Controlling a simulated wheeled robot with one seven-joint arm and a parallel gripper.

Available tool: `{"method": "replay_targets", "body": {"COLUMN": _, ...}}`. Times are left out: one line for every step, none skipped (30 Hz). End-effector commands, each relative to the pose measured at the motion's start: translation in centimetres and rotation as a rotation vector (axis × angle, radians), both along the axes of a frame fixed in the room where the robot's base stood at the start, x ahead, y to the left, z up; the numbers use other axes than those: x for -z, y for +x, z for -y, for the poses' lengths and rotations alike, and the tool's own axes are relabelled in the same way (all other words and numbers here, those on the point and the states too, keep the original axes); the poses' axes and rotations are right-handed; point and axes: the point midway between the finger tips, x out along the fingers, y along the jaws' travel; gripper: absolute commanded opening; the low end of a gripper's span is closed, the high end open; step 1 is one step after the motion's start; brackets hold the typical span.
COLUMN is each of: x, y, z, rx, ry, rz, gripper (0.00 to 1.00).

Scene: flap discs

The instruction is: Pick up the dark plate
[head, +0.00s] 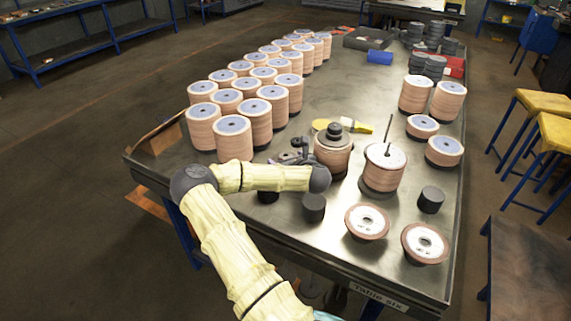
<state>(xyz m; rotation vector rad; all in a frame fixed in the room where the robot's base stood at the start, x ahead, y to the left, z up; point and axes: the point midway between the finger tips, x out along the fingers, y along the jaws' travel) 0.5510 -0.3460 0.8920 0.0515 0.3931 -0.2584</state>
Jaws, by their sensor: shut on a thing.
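My arm reaches in from the bottom, bends at the elbow, and its forearm lies across the near left part of the table. My gripper (297,152) shows small and dark just behind the wrist, at the left of a stack of discs with a dark knob on top (332,150). It is shut on a dark, flat thing that looks like the dark plate (287,158). The wrist and forearm hide the lower part of it, so I cannot tell whether it touches the table.
The metal table (345,245) holds rows of tall disc stacks (233,138) at the left. A stack with an upright rod (384,166), loose discs (425,243) and dark cylinders (431,199) stand at the right and front. A yellow tool (357,126) lies behind.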

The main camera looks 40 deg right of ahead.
Motion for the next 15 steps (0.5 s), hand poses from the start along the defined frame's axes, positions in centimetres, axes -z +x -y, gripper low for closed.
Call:
{"method": "replay_targets", "body": {"x": -1.1, "y": 0.0, "z": 0.1, "rx": 0.001, "ry": -0.004, "rz": 0.006, "gripper": 0.53}}
{"method": "replay_targets", "body": {"x": -1.5, "y": 0.0, "z": 0.1, "rx": 0.001, "ry": -0.004, "rz": 0.006, "gripper": 0.53}}
{"method": "replay_targets", "body": {"x": -2.3, "y": 0.0, "z": 0.1, "rx": 0.002, "ry": -0.004, "rz": 0.007, "gripper": 0.53}}
{"method": "replay_targets", "body": {"x": -2.9, "y": 0.0, "z": 0.1, "rx": 0.001, "ry": -0.004, "rz": 0.008, "gripper": 0.53}}
{"method": "replay_targets", "body": {"x": -3.5, "y": 0.0, "z": 0.1, "rx": 0.001, "ry": -0.005, "rz": 0.007, "gripper": 0.53}}
{"method": "replay_targets", "body": {"x": -4.5, "y": 0.0, "z": 0.1, "rx": 0.002, "ry": -0.005, "rz": 0.009, "gripper": 0.53}}
{"method": "replay_targets", "body": {"x": -5.2, "y": 0.0, "z": 0.1, "rx": 0.001, "ry": -0.005, "rz": 0.008, "gripper": 0.53}}
{"method": "replay_targets", "body": {"x": -6.0, "y": 0.0, "z": 0.1, "rx": 0.002, "ry": -0.005, "rz": 0.009, "gripper": 0.53}}
{"method": "replay_targets", "body": {"x": -7.1, "y": 0.1, "z": 0.1, "rx": 0.001, "ry": -0.004, "rz": 0.010, "gripper": 0.53}}
{"method": "replay_targets", "body": {"x": -7.9, "y": 0.0, "z": 0.1, "rx": 0.000, "ry": -0.005, "rz": 0.010, "gripper": 0.53}}
{"method": "replay_targets", "body": {"x": -8.7, "y": 0.0, "z": 0.1, "rx": 0.000, "ry": -0.005, "rz": 0.010, "gripper": 0.53}}
{"method": "replay_targets", "body": {"x": -9.8, "y": 0.1, "z": 0.0, "rx": -0.001, "ry": -0.004, "rz": 0.009, "gripper": 0.53}}
{"method": "replay_targets", "body": {"x": -10.6, "y": 0.1, "z": 0.1, "rx": -0.001, "ry": -0.005, "rz": 0.010, "gripper": 0.53}}
{"method": "replay_targets", "body": {"x": -11.3, "y": 0.0, "z": 0.1, "rx": -0.001, "ry": -0.004, "rz": 0.009, "gripper": 0.53}}
{"method": "replay_targets", "body": {"x": -12.3, "y": 0.0, "z": 0.1, "rx": 0.000, "ry": -0.005, "rz": 0.009, "gripper": 0.53}}
